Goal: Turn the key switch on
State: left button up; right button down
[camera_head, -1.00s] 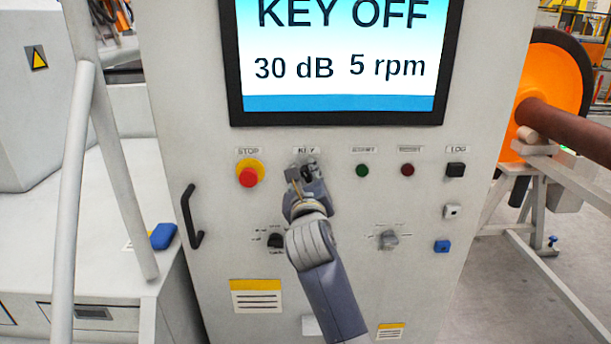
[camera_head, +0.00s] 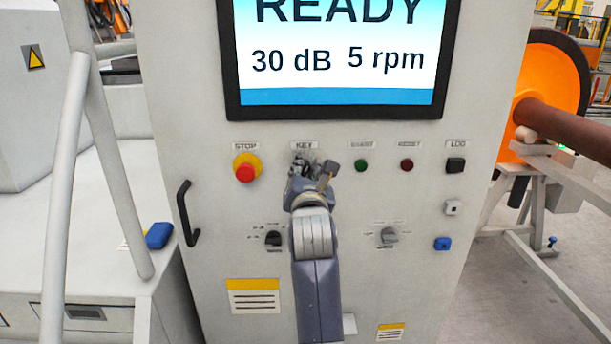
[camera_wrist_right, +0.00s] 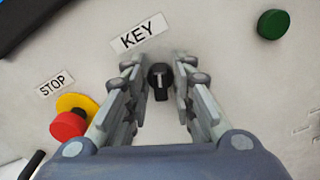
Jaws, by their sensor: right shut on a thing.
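The key switch (camera_wrist_right: 160,78) is a small black knob under the KEY label (camera_wrist_right: 140,33) on the panel, seen in the right wrist view. My right gripper (camera_wrist_right: 160,82) has its two fingers on either side of the knob and is shut on it. In the head view my right gripper (camera_head: 308,172) is at the panel below the KEY label and mostly hides the switch. The screen (camera_head: 340,55) reads READY, 30 dB and 5 rpm. My left gripper is not in view.
The red stop button (camera_head: 245,170) on its yellow base is left of the switch. A green button (camera_head: 361,166) and a dark red button (camera_head: 406,166) are to the right. A selector knob (camera_head: 273,239) sits lower left, another (camera_head: 389,237) lower right. A black handle (camera_head: 188,213) is at the cabinet's left edge.

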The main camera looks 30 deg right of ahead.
jog(key=shift+f+m+b, duration=0.1)
jog(key=shift+m+b, duration=0.2)
jog(key=shift+m, duration=0.3)
jog(key=c, duration=1.6)
grip_release()
jog(key=shift+c, duration=0.2)
